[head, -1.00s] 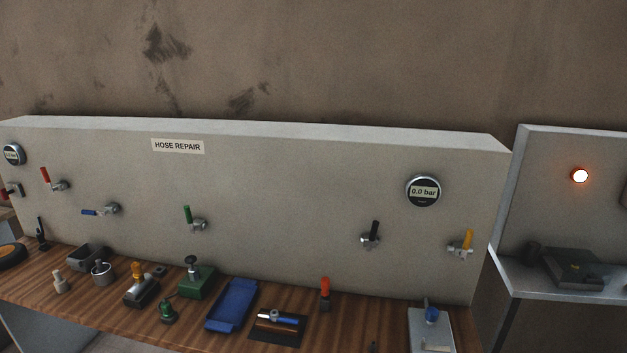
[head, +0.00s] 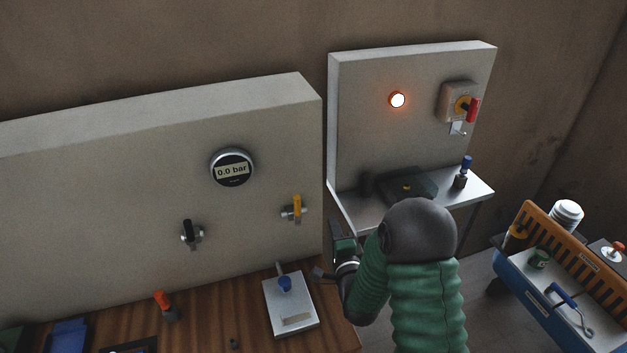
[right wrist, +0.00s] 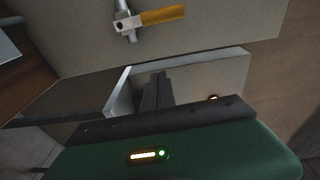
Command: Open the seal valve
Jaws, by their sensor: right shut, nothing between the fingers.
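Lever valves are mounted on the grey panel (head: 120,190). One has a yellow handle (head: 296,207) pointing up, near the panel's right edge. Another has a black handle (head: 188,232) pointing up, further left. No readable label tells which is the seal valve. My right gripper (head: 321,273) is shut and empty, low beside the panel's right end, to the right of and below the yellow-handled valve and apart from it. My left gripper is out of view.
A round gauge (head: 232,168) reads 0.0 bar. A side panel at right carries a lit lamp (head: 397,100) and a red-handled switch (head: 472,109). A blue toolbox (head: 520,295) stands at far right.

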